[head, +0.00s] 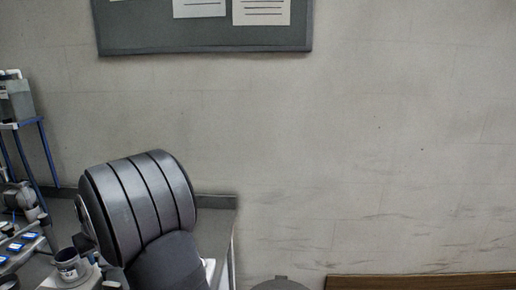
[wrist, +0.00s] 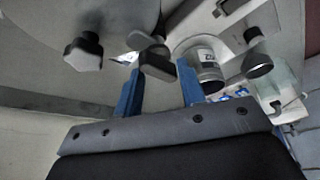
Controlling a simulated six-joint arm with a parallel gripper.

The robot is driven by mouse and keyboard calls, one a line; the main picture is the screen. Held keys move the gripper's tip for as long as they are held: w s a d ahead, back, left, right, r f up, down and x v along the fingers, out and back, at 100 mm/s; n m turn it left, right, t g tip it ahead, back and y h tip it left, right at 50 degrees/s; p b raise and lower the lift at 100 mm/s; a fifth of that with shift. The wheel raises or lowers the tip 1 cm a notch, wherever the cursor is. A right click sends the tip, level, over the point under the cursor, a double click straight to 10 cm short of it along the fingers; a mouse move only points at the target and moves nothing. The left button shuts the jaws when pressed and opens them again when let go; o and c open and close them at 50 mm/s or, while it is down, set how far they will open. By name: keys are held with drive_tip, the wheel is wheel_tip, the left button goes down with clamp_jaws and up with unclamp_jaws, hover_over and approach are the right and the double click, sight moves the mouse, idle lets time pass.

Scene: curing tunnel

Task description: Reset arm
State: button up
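My gripper (wrist: 160,82) shows in the wrist view with its two blue fingers spread apart and no object clearly held between them. A dark grey knob-shaped part (wrist: 152,55) shows beyond the fingertips; I cannot tell how far it is from them. A labelled grey cylinder (wrist: 206,72) shows just past the right finger. In the head view my dark ribbed arm link fills the lower left, and my gripper does not show there.
In the head view, a grey table (head: 217,203) stands behind my arm. A blue-framed stand (head: 46,152) and a labelled dark cup (head: 70,266) are at the left. A notice board (head: 150,30) hangs on the wall. A wooden edge (head: 420,281) lies low right.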

drive_tip(key=shift+m+t+h, duration=0.4)
drive_tip(key=shift+m+h, duration=0.1)
drive_tip(key=shift+m, duration=1.3)
